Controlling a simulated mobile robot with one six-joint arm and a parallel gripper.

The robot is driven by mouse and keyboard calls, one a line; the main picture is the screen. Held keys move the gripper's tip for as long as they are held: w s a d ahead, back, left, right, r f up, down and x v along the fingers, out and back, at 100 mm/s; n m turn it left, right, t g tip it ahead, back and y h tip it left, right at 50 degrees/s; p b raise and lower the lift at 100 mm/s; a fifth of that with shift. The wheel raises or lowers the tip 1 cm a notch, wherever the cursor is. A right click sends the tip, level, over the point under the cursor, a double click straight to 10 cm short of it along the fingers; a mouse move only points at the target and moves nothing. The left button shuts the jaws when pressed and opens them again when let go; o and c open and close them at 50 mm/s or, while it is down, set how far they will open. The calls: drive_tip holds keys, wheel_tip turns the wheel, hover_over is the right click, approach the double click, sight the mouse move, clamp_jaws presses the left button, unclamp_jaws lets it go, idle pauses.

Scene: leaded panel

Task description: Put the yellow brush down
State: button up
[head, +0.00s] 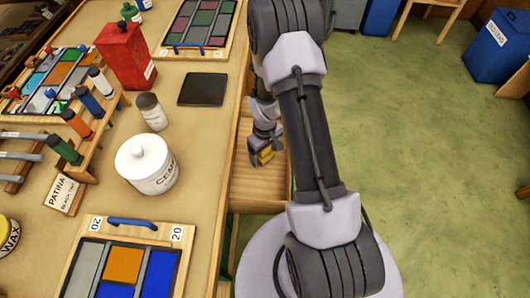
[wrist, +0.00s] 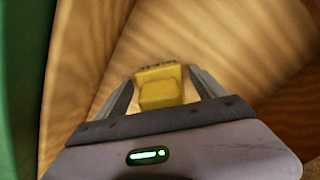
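The yellow brush (wrist: 160,88) is between the two fingers of my gripper (wrist: 162,84) in the wrist view. It looks like a yellow block with a dark fringe at its far edge and a pale tan part near the fingers. My gripper appears shut on it. In the head view my gripper (head: 262,152) points down inside an open wooden drawer at the bench's right edge, with the yellow brush (head: 266,155) at its tips. Whether the brush touches the drawer floor cannot be told.
The drawer's wooden floor (head: 258,184) is bare in front of the gripper. The bench top holds a white pot (head: 146,165), a grey jar (head: 151,112), a dark square plate (head: 203,89) and a leaded panel (head: 124,266). A green surface (wrist: 22,70) stands close at left in the wrist view.

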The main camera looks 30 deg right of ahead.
drive_tip(key=a+r+m+t+p, duration=0.1)
drive_tip(key=a+r+p, duration=0.2)
drive_tip(key=r, duration=1.2)
drive_tip(key=a+r+m+t+p, duration=0.1)
drive_tip(key=a+r+p, duration=0.15)
drive_tip(key=r, duration=1.25)
drive_tip(key=s+a+r+m+t+y, duration=0.1)
drive_tip(key=s+a+r+m+t, duration=0.1)
drive_tip(key=s+a+r, duration=0.3)
drive_tip(key=s+a+r+m+t+y, duration=0.1)
drive_tip(key=s+a+r+m, duration=0.1)
drive_tip(key=s+a+r, duration=0.3)
drive_tip(key=s+r, duration=0.4)
drive_tip(key=s, duration=0.2)
drive_tip(key=shift+s+a+r+m+t, duration=0.3)
drive_tip(key=shift+s+a+r+t, duration=0.05)
drive_tip(key=shift+s+t, duration=0.05)
drive_tip(key=shift+f+b, duration=0.15)
drive_tip(key=shift+b, duration=0.15)
